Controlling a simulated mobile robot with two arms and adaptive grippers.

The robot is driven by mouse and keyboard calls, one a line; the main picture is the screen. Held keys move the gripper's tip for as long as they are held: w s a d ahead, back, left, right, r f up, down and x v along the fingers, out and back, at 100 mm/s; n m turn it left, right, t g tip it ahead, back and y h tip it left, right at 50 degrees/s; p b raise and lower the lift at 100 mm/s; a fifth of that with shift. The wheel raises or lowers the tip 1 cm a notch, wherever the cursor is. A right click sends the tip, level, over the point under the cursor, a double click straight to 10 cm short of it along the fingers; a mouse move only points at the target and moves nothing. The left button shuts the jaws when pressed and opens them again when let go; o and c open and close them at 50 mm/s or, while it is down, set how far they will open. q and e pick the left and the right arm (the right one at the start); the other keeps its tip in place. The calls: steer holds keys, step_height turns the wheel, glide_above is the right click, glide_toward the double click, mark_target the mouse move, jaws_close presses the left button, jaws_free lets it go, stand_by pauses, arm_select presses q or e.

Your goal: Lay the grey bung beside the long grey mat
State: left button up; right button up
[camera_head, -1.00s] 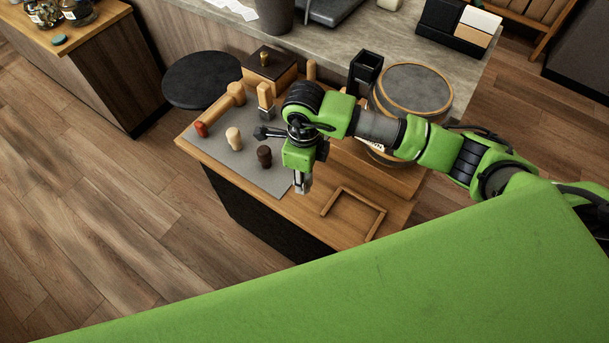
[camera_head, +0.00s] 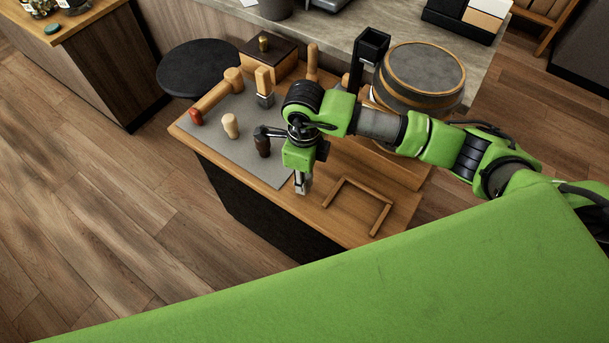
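The long grey mat (camera_head: 245,158) lies along the left side of the wooden table. On it stand a pale beige bung-like piece (camera_head: 230,126) and a dark brown one (camera_head: 262,147). I cannot make out a grey bung; one may be hidden behind my arm. My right gripper (camera_head: 280,160) hangs over the mat's right end, at the end of the arm coming from the right. A dark finger-like part shows close to the dark brown piece, and a silvery part points down. I cannot tell its opening or whether it holds anything. My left gripper is not in view.
Behind are a dark-lidded box (camera_head: 268,62), a black holder (camera_head: 369,58) and a round barrel (camera_head: 425,72). A wooden frame (camera_head: 347,181) is right of my gripper.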

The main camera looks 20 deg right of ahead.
steer(key=shift+f+b, duration=0.5)
steer(key=shift+f, duration=0.05)
steer(key=o, duration=1.2)
steer(key=shift+r, duration=0.1)
step_height(320, 180, up, 12)
steer(key=shift+f, duration=0.1)
